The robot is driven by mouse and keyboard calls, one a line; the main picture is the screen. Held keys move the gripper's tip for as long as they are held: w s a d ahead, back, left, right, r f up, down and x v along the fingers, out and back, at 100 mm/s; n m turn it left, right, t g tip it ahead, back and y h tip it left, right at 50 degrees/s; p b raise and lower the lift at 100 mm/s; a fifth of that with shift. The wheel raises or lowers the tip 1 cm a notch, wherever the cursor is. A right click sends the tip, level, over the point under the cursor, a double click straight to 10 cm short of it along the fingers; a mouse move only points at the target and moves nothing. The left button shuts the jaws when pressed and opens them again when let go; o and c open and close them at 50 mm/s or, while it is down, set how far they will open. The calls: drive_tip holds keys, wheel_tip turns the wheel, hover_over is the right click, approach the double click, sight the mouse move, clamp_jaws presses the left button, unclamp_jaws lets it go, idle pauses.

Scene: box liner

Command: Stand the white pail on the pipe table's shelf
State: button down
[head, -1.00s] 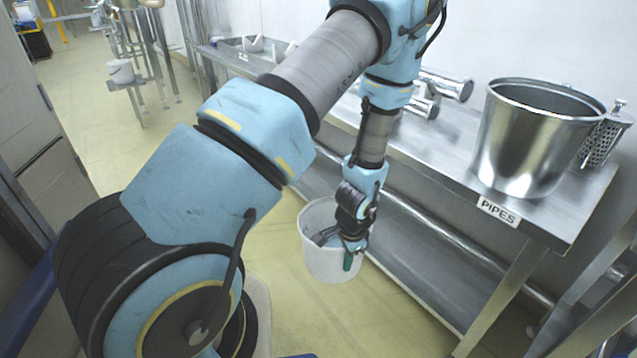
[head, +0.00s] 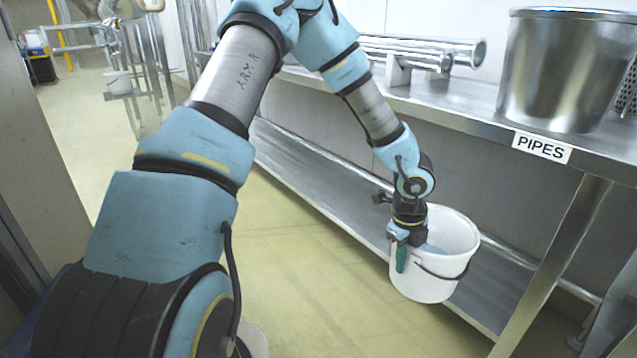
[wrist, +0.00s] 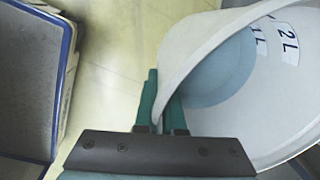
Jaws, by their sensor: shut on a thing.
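The white pail (head: 452,278) hangs upright from my gripper (head: 401,258) at the front edge of the pipe table's low steel shelf (head: 325,180). It overlaps the shelf in the head view; I cannot tell whether its base is over the shelf. My gripper is shut on the pail's wall at the rim, with green fingers on either side. In the wrist view the fingers (wrist: 160,108) pinch the rim of the pail (wrist: 205,45), and 2 L marks show inside. The pipe table (head: 470,112) carries a PIPES label (head: 541,147).
The tabletop above holds a large steel pot (head: 557,75) and steel pipes (head: 425,50). A table leg (head: 555,255) stands right of the pail. The shelf left of the pail is bare. The floor (head: 290,250) is clear.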

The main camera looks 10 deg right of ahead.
drive_tip(key=d+f+m+b, duration=0.1)
drive_tip(key=b, duration=0.1)
drive_tip(key=w+d+f+m+b, duration=0.1)
drive_tip(key=m+b, duration=0.1)
drive_tip(key=b, duration=0.1)
drive_tip(key=d+f+m+b, duration=0.1)
drive_tip(key=b, duration=0.1)
drive_tip(key=shift+w+d+f+m+b, duration=0.25)
drive_tip(key=shift+w+f+m+b, duration=0.05)
drive_tip(key=shift+w+f+b, duration=0.1)
drive_tip(key=shift+w+d+m+g+b, duration=0.35)
drive_tip(key=shift+d+m+b, duration=0.3)
drive_tip(key=shift+b, duration=0.6)
drive_tip(key=shift+w+d+r+m+b, duration=0.2)
drive_tip(key=shift+r+m+b, duration=0.05)
drive_tip(key=shift+m+b, duration=0.3)
